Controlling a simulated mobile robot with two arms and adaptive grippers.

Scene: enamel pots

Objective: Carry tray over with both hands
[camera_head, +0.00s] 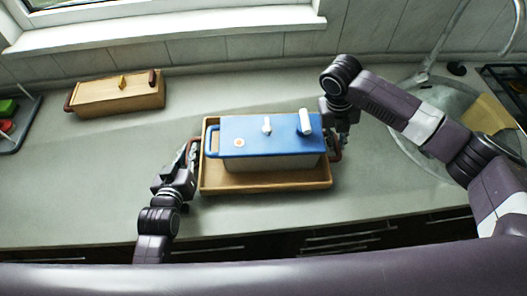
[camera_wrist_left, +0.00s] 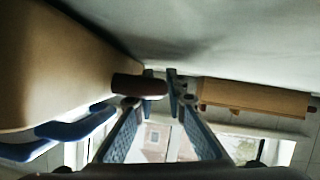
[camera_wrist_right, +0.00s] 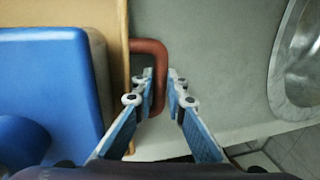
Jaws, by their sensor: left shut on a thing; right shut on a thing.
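The wooden tray (camera_head: 265,188) is on the counter in the middle of the head view, with a red-brown handle at each short end. A box with a blue lid (camera_head: 270,135) stands on it. My left gripper (camera_head: 193,150) is at the tray's left end, shut on the left handle (camera_wrist_left: 140,84), seen between the fingers in the left wrist view. My right gripper (camera_head: 338,142) is at the right end, shut on the right handle (camera_wrist_right: 154,50), which passes between its fingers in the right wrist view. Whether the tray touches the counter is hard to tell.
A wooden box with handles (camera_head: 118,95) stands at the back left. A rack with green and red items (camera_head: 12,120) is at the far left edge. A round metal sink (camera_head: 405,115) lies to the right.

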